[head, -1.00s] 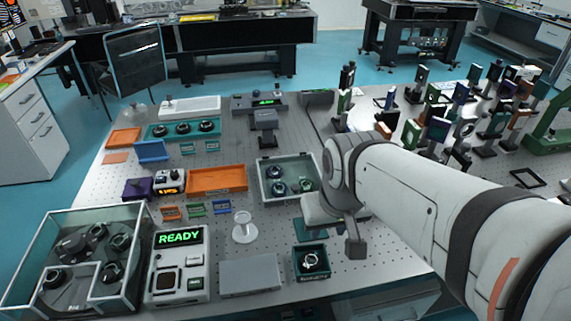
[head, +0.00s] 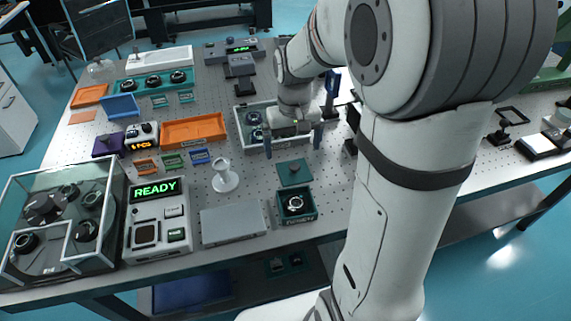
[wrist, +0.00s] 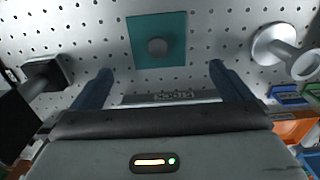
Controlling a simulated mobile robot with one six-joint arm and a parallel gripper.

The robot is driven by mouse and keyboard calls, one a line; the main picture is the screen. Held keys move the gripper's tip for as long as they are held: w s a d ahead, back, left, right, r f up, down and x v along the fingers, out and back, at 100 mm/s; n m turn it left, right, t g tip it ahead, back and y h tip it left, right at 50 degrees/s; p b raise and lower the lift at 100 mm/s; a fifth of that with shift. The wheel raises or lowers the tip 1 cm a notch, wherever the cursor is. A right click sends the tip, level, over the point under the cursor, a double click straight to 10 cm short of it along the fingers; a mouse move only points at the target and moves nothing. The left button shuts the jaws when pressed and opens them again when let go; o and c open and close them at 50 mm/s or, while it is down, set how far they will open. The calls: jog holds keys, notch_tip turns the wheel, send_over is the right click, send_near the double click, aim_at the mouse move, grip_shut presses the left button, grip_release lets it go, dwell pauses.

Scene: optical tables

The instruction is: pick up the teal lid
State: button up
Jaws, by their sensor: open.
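The teal lid (head: 294,172) is a flat square plate with a round knob in its middle. It lies on the perforated table, behind the small teal box (head: 296,204) that holds a dark ring-shaped part. In the wrist view the lid (wrist: 172,52) is at the top centre, beyond my fingertips and roughly centred between them. My gripper (head: 293,145) points down above the table, just behind the lid in the head view. In the wrist view my gripper (wrist: 160,80) has its two fingers wide apart with nothing between them.
A white spool-like stand (head: 225,177) is left of the lid. A grey flat box (head: 233,223) lies in front of it. A grey tray (head: 241,127) with round parts is behind my gripper. A dark post mount (wrist: 45,72) stands at the left of the wrist view.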

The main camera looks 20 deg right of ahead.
aim_at(294, 164)
jog(key=f, duration=0.6)
jog(key=shift+s+d+f, duration=0.1)
jog(key=shift+s, duration=0.15)
jog(key=shift+c, duration=0.2)
jog(key=c, duration=1)
